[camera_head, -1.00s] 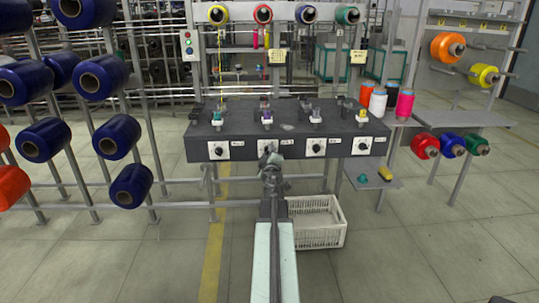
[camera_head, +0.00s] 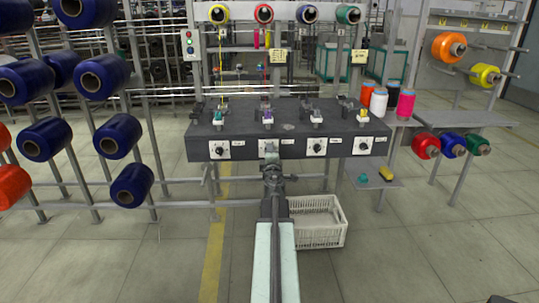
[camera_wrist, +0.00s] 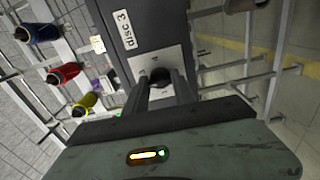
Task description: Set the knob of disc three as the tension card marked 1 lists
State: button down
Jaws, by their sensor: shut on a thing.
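The dark knob of disc three (camera_wrist: 160,74) sits on a pale dial plate (camera_wrist: 174,58) beside the label "disc 3" (camera_wrist: 123,30) in the wrist view. My gripper (camera_wrist: 161,82) has its two fingers around this knob and is shut on it. The fingers hide much of the knob, and I cannot read its setting. In the head view, my gripper (camera_head: 269,155) is at the second dial from the left and covers most of it. Two yellow cards (camera_head: 277,56) (camera_head: 358,57) hang above the bench; their writing is too small to read.
The dark bench (camera_head: 240,134) carries other dials (camera_head: 219,149) (camera_head: 317,147) (camera_head: 362,145) on its front. A white crate (camera_head: 318,240) stands on the floor at right of my arm. A small shelf (camera_head: 392,183) sticks out at right. A rack of blue spools (camera_head: 103,78) stands at left.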

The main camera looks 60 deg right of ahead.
jog(key=n, duration=0.5)
jog(key=shift+d+n, duration=0.1)
jog(key=shift+n, duration=0.6)
jog(key=c, duration=1)
grip_release()
jog(key=shift+c, duration=0.2)
